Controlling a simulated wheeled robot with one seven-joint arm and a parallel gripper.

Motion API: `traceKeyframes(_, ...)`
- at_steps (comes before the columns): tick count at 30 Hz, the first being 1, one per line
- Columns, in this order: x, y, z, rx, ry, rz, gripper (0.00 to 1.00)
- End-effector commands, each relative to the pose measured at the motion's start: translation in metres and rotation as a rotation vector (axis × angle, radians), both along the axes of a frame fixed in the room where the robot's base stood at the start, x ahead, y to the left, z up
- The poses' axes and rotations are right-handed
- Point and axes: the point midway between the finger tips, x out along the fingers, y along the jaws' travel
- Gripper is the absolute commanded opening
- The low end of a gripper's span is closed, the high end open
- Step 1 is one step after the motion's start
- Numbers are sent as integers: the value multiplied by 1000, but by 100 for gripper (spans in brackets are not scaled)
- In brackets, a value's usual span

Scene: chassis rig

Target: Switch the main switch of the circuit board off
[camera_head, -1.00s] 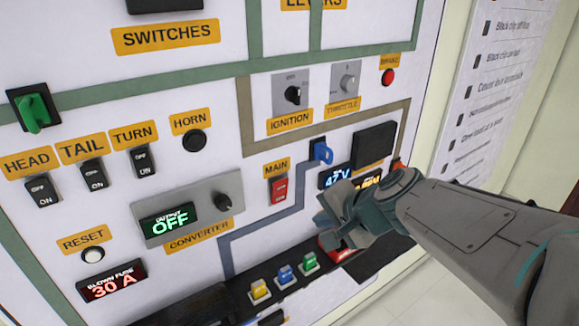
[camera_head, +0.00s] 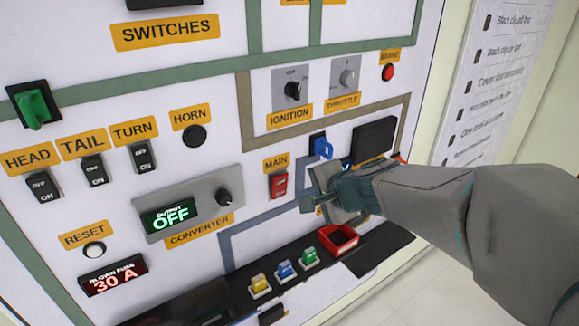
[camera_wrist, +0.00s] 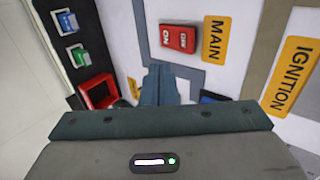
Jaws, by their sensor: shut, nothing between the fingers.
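The red main switch (camera_head: 278,186) sits on the upright white panel, below its orange MAIN label (camera_head: 276,162). It also shows in the wrist view (camera_wrist: 178,38) near the top, with ON and OFF markings; which side is pressed I cannot tell surely. My gripper (camera_head: 307,190) is just right of the switch in the head view, apart from it. In the wrist view my gripper's fingers (camera_wrist: 159,82) are shut and empty, pointing toward the panel just below the switch. My gripper hides part of the voltage displays.
A blue key-like knob (camera_head: 322,148) stands out above my gripper. Yellow, blue and green fuses (camera_head: 285,270) and an open red box (camera_head: 338,240) sit below. The converter panel (camera_head: 188,207) with its knob is left of the switch. The panel face between switch and converter is bare.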

Motion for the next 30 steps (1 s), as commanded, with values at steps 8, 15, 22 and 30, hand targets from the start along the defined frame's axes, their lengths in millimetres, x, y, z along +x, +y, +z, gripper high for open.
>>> traceKeyframes(8, 34, 23, -35, 0, 4, 1, 0)
traceKeyframes(15, 59, 40, -29, -2, 1, 1, 0)
traceKeyframes(22, 70, 47, -28, -1, 1, 0, 0)
traceKeyframes(30, 71, 48, -29, -2, 0, 0, 0)
